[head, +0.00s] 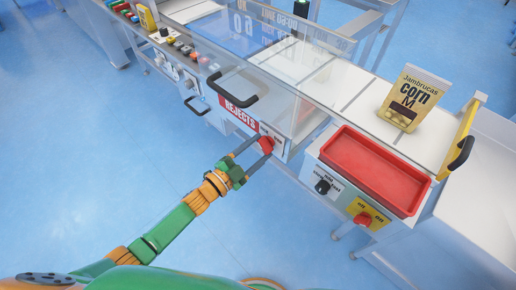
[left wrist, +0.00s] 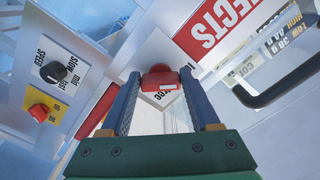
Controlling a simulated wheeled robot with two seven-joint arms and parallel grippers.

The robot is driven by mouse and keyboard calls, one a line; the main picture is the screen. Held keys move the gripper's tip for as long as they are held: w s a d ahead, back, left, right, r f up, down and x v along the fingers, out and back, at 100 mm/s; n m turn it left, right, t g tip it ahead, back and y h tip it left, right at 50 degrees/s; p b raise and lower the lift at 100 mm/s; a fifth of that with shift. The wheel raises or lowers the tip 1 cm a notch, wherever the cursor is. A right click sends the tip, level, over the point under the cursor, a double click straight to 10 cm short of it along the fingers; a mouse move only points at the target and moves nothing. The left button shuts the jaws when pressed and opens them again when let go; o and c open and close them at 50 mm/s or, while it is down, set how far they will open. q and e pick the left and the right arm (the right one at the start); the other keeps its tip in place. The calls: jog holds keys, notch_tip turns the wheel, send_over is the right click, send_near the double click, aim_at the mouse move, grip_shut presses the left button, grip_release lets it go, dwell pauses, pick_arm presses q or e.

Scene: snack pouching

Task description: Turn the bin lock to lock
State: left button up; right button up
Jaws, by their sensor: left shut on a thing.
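The bin lock is a red knob (head: 266,143) on a white label plate on the front of the rejects bin (head: 240,114), just right of the red REJECTS sign. My left gripper (head: 258,149) reaches it from the lower left, with its fingers on either side of the knob. In the left wrist view the red knob (left wrist: 159,79) sits between the tips of my left gripper (left wrist: 158,84), which is shut on it. The lettering beside the knob is partly covered by the fingers. My right gripper is not in view.
A black bin handle (head: 232,88) is above the sign. A corn pouch (head: 410,97) stands on the conveyor. The blue floor at left is clear.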

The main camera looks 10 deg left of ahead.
pick_arm(q)
jog(key=o, duration=1.4)
jog(key=shift+c, duration=0.2)
jog(key=v, duration=0.7)
